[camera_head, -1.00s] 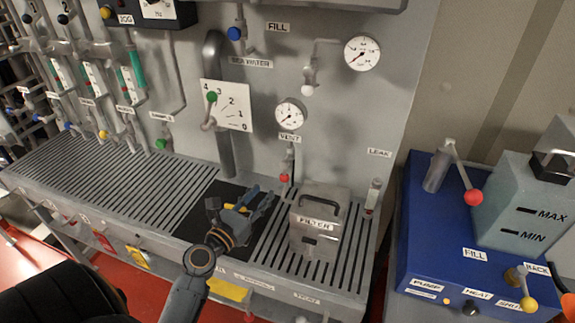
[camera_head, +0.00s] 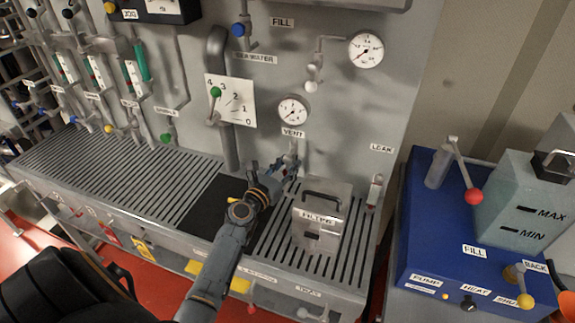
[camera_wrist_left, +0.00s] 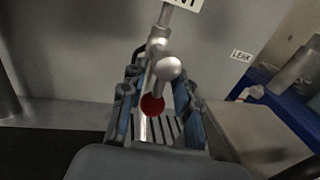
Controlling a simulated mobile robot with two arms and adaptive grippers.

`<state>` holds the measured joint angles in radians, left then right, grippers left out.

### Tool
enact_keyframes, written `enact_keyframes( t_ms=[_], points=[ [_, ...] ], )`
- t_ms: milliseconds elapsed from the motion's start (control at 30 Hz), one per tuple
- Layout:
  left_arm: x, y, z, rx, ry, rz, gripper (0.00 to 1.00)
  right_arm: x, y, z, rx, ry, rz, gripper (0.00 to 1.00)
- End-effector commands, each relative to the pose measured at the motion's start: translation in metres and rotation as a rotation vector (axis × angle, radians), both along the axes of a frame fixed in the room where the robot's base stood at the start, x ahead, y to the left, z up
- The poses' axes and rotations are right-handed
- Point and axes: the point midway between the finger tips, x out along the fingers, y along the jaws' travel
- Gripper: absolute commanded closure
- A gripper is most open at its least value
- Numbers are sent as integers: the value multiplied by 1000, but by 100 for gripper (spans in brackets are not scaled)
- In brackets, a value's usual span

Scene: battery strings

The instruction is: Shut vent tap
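The vent tap hangs on the grey panel under the VENT label (camera_head: 293,133). In the left wrist view its red knob (camera_wrist_left: 152,105) and grey valve body (camera_wrist_left: 168,68) are seen close up, with the knob low, below the body. My left gripper (camera_head: 284,171) is at the tap and hides the knob in the head view. In the left wrist view the gripper's two fingers (camera_wrist_left: 160,112) stand apart, one on each side of the red knob. Contact with the knob cannot be made out. My right gripper is not in view.
A grey FILTER box (camera_head: 318,228) with a handle stands on the slatted ledge (camera_head: 110,172) just right of my left gripper. A round gauge (camera_head: 293,111) is above the tap. A LEAK tap (camera_head: 375,190) and a blue unit (camera_head: 425,225) are further right.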

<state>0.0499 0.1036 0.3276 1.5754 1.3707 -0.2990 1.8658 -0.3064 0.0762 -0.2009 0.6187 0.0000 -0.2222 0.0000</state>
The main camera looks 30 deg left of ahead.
Motion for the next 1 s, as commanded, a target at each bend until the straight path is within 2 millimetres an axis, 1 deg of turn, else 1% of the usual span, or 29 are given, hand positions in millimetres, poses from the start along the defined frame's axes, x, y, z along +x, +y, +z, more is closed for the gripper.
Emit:
enact_keyframes(
  t_ms=[33,67,100,167,200,467,667,867,1000],
  points=[
    [0,0,0,0,0,0,71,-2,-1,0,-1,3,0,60],
    [0,0,0,0,0,0,77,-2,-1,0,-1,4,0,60],
    [0,0,0,0,0,0,85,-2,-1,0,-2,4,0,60],
    [0,0,0,0,0,0,98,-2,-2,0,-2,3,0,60],
    [0,0,0,0,-1,0,100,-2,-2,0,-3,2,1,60],
    [0,1,2,6,-2,1,100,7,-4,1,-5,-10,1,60],
    [0,2,5,60,8,1,100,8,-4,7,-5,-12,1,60],
    [0,5,8,183,36,2,100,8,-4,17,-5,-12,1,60],
    [0,7,10,303,64,2,100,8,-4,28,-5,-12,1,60]
  ],
)
